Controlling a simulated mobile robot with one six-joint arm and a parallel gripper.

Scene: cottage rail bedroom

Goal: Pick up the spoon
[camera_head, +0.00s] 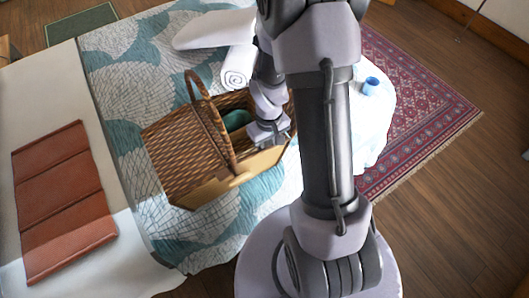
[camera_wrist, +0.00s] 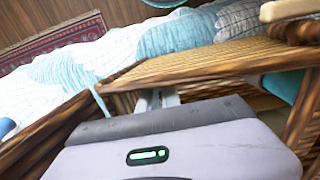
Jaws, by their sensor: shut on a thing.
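I cannot make out a spoon in either view. My gripper (camera_head: 270,137) is at the right end of the open wicker basket (camera_head: 185,154), low over its inside. In the wrist view, my pale fingers (camera_wrist: 158,98) reach down beside a woven basket panel (camera_wrist: 215,62). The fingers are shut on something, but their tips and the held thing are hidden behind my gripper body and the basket.
The basket stands on a bed with a teal and white quilt (camera_head: 131,98). A dark green thing (camera_head: 236,119) lies inside it. Its arched handle (camera_head: 211,118) rises left of my arm. A rolled white towel (camera_head: 237,80) and a blue cup (camera_head: 371,86) are nearby.

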